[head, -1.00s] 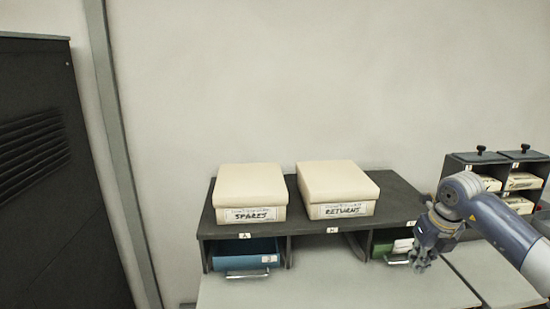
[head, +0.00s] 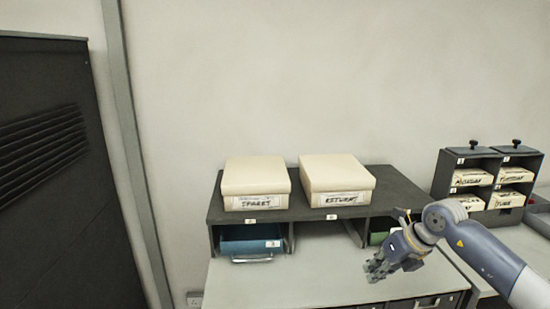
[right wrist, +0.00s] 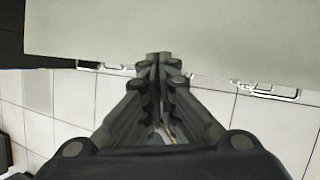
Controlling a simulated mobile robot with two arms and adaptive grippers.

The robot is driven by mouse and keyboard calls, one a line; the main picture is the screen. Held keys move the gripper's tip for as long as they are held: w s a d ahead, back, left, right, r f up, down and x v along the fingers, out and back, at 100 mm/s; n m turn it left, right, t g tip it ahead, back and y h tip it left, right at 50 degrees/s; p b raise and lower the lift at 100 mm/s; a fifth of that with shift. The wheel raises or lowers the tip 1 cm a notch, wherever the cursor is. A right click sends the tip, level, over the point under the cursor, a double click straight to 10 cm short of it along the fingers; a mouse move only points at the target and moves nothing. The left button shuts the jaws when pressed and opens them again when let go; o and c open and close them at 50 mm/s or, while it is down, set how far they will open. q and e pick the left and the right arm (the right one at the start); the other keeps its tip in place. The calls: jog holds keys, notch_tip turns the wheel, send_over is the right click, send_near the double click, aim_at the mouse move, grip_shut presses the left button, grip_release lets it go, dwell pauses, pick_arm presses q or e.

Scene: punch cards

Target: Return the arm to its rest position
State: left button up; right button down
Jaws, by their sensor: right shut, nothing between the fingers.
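My right gripper (head: 377,270) is shut and empty. In the head view it hangs in front of the dark shelf unit, above the grey desk top (head: 290,287), with its arm coming in from the right. In the right wrist view its fingers (right wrist: 158,62) are closed together, pointing toward the desk edge, with the tiled floor (right wrist: 210,105) below. My left gripper is not in view.
On the shelf unit (head: 397,187) stand two cream boxes, SPARES (head: 256,183) and RETURNS (head: 337,182). A blue drawer (head: 250,240) sits in the left bay. A dark rack (head: 440,172) with labelled boxes stands right. A black cabinet (head: 60,190) stands left.

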jog(key=s+a+r+t+y, duration=0.15)
jog(key=a+y, duration=0.25)
jog(key=a, duration=0.5)
jog(key=s+a+r+g+y, duration=0.15)
jog(key=a+y, duration=0.25)
jog(key=a, duration=0.5)
jog(key=s+a+r+m+t+y, duration=0.3)
jog(key=r+m+t+y, duration=0.1)
jog(key=r+m+t, duration=0.45)
jog(key=s+d+f+m+t+h, duration=0.2)
jog(key=d+f+m+h, duration=0.6)
jog(key=m, duration=0.4)
jog(key=s+d+f+m+t+h, duration=0.1)
jog(key=s+d+f+m+h, duration=0.2)
jog(key=d+f+m+h, duration=0.5)
jog(key=s+d+f+m+g, duration=0.1)
jog(key=s+f+m+g, duration=0.45)
jog(key=s, duration=0.75)
jog(key=s+f+m+g, duration=0.2)
jog(key=s+f+g, duration=0.5)
jog(key=s+f, duration=0.5)
jog(key=s+f+g, duration=0.1)
jog(key=s+f, duration=0.2)
jog(key=f, duration=2.1)
jog(key=s+d+f+g, duration=0.1)
jog(key=s+d+f, duration=0.2)
jog(key=s+f, duration=1.3)
jog(key=shift+s, duration=0.5)
